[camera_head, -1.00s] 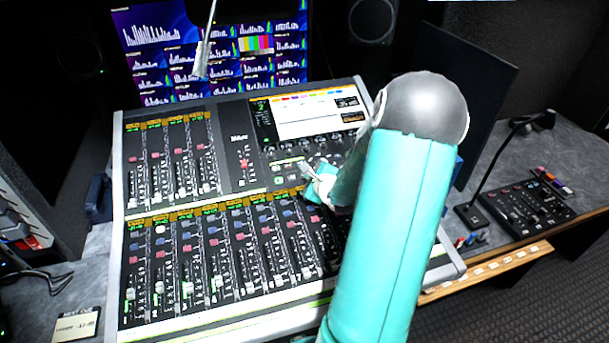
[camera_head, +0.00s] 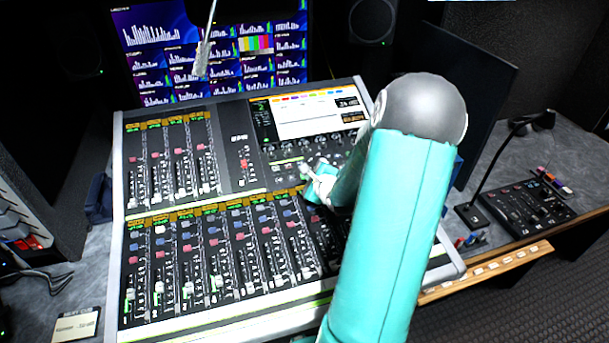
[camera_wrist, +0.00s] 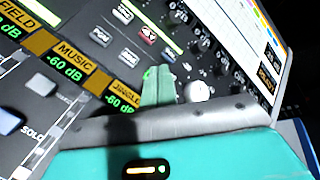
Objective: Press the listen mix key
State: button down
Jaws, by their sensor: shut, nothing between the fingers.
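The mixing console (camera_head: 228,196) stands in the middle of the head view. My gripper (camera_head: 309,176) is shut and empty over the key section below the console's screen. In the wrist view its teal fingers (camera_wrist: 158,82) point down at a small group of keys. These include a white key (camera_wrist: 123,14), a red key (camera_wrist: 148,33), another pale key (camera_wrist: 128,57) and a grey key (camera_wrist: 100,37). A green glow shows at the fingertips, beside or on a key they partly hide. I cannot read which key is listen mix, or tell whether the fingers touch one.
Knobs (camera_wrist: 198,91) stand close to the right of my fingers. The console's screen (camera_head: 305,113) rises behind them, and faders (camera_head: 190,285) fill the front. A gooseneck microphone (camera_head: 200,60) hangs over the back. A smaller control panel (camera_head: 527,205) sits at right.

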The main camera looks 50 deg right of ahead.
jog(key=shift+s+a+r, duration=0.15)
jog(key=shift+s+r, duration=0.1)
jog(key=shift+r, duration=0.4)
jog(key=shift+s+a+r, duration=0.15)
jog(key=shift+s+r, duration=0.15)
jog(key=shift+r, duration=0.45)
jog(key=shift+s+a+r, duration=0.15)
jog(key=shift+s+r, duration=0.1)
jog(key=shift+r, duration=0.55)
jog(key=shift+s+a+r, duration=0.15)
jog(key=shift+s+r, duration=0.15)
jog(key=shift+r, duration=0.45)
jog(key=a+r+n+g, duration=0.2)
jog(key=a+r+n, duration=0.3)
jog(key=a+n, duration=0.35)
jog(key=a+r+n+g, duration=0.3)
jog(key=a+r+n, duration=0.2)
jog(key=a+n, duration=0.3)
jog(key=s+a+r+n+g+y, duration=0.1)
jog(key=s+a+r+n+y, duration=0.1)
jog(key=s+a+n, duration=0.4)
jog(key=s+a+r+n+g+y, duration=0.1)
jog(key=s+a+n, duration=0.6)
jog(key=a, duration=0.8)
jog(key=shift+s+r+y, duration=0.75)
jog(key=shift+r+y, duration=0.15)
jog(key=shift+r, duration=0.05)
